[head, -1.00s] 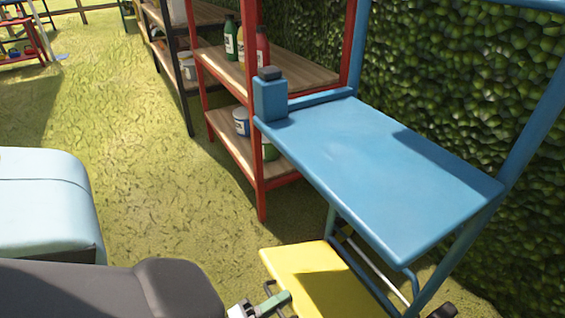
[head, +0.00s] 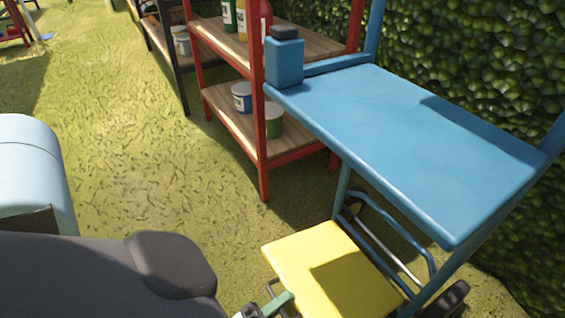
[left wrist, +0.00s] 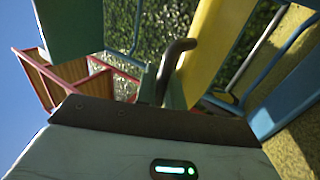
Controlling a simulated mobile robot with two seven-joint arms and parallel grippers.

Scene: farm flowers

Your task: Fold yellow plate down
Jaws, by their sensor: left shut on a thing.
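The yellow plate (head: 310,253) juts out low at the front of a blue cart-like frame, below its broad blue top (head: 410,140). It looks roughly flat in the head view, its exact tilt hard to judge. My left gripper (head: 268,304) is at the plate's near left edge, beside a dark curved handle that shows in the left wrist view (left wrist: 172,65). The yellow plate (left wrist: 213,45) runs right beside a green finger there. My right gripper is not in view.
A hedge (head: 470,60) closes off the right side. A black wheel (head: 447,299) sits at the frame's foot. Open grass (head: 120,150) lies to the left.

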